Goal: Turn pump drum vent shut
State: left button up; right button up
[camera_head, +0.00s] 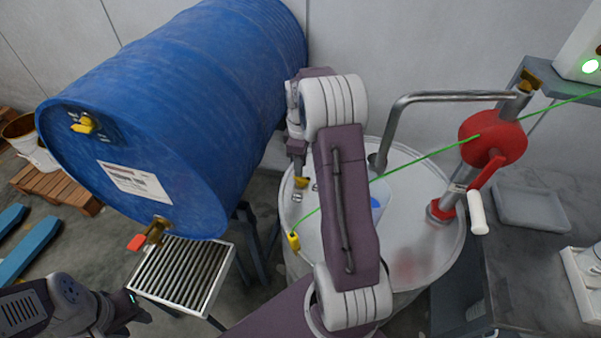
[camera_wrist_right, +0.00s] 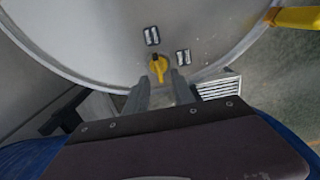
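The pump drum (camera_head: 405,240) is the pale grey drum with a red hand pump (camera_head: 490,140) on its lid. Its vent has a small yellow handle (camera_head: 301,182) near the lid's left rim. The handle (camera_wrist_right: 159,66) also shows in the right wrist view, beside two small labels (camera_wrist_right: 152,36) (camera_wrist_right: 183,57) that I cannot read. My right gripper (camera_wrist_right: 161,82) is open, its two grey fingers reaching towards the handle, with nothing visible between them; contact is unclear. In the head view, my right arm hides part of the lid. My left gripper (camera_head: 135,308) is low at the left, away from the drum, its fingers unclear.
A blue drum (camera_head: 190,95) lies on its side at the left, above a slatted grate (camera_head: 182,275). A green cable (camera_head: 430,155) crosses the lid to a yellow clamp (camera_head: 294,241) on its rim. A bent metal pipe (camera_head: 400,110) rises from the lid.

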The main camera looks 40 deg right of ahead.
aim_at(302, 180)
jog(key=f, duration=0.3)
jog(key=shift+w+d+f, duration=0.2)
jog(key=shift+w+f, duration=0.1)
jog(key=shift+f, duration=0.05)
jog(key=shift+s+f, duration=0.1)
jog(key=shift+f, duration=0.25)
jog(key=shift+s+a+f, duration=0.1)
jog(key=shift+s+a, duration=0.05)
jog(key=shift+a, duration=0.05)
jog(key=shift+f, duration=0.1)
jog(key=shift+c, duration=0.7)
jog(key=shift+d, duration=0.1)
jog(key=c, duration=0.5)
pick_arm(q)
jog(key=shift+w, duration=0.15)
pick_arm(e)
grip_shut()
